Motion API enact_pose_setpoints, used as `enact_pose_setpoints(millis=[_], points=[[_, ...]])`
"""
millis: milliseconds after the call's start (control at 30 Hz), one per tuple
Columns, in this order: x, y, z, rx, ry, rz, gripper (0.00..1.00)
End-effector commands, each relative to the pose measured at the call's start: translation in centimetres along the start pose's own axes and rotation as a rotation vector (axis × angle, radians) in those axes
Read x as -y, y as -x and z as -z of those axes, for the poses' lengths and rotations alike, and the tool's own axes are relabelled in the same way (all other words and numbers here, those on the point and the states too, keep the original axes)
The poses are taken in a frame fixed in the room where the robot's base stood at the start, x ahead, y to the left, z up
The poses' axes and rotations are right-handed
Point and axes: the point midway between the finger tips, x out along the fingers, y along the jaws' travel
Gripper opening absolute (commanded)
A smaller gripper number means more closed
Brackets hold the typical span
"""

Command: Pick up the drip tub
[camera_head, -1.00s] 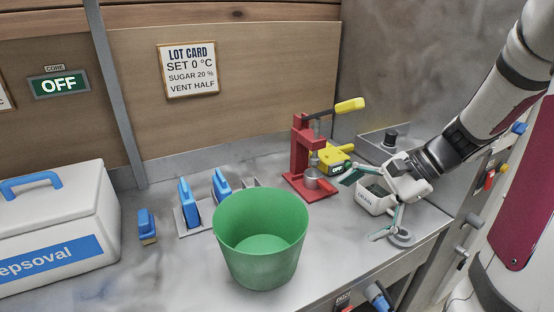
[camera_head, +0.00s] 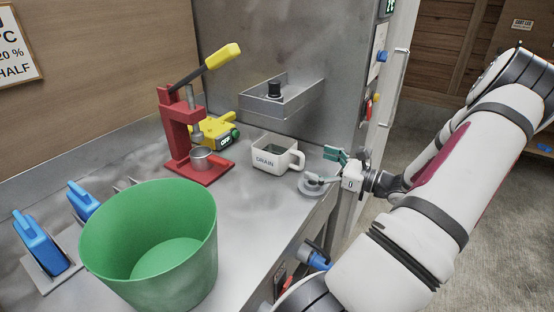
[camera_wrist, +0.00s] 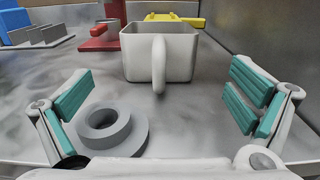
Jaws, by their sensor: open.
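The drip tub (camera_head: 276,158) is a small white square tub marked DRAIN with a loop handle on its right side. It stands upright on the steel counter. In the wrist view the tub (camera_wrist: 180,52) is straight ahead, with its handle pointing at me. My gripper (camera_head: 322,170) is just right of the tub near the counter's front edge, low over the counter. Its teal finger pads are spread wide and empty. In the wrist view my gripper (camera_wrist: 163,97) has its fingers on either side of the handle's line, short of the handle and apart from it.
A grey ringed disc (camera_wrist: 112,131) lies on the counter near my left finger. Behind the tub are a steel tray on the wall (camera_head: 283,104), a red press (camera_head: 180,135) and a yellow device (camera_head: 208,130). A green bucket (camera_head: 150,245) stands left.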

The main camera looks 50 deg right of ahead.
Motion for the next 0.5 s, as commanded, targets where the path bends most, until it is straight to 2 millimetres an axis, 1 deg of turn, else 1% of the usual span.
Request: enact_pose_setpoints(millis=[33,200,300,500], points=[[-0.1,-1.1,0.0,0.002,0.001,-0.005,1.0],[-0.1,-3.9,0.1,-0.001,0.0,-0.004,1.0],[-0.1,-4.9,0.1,0.0,0.0,-0.004,1.0],[-0.1,-5.7,0.1,-0.002,0.0,-0.003,1.0]])
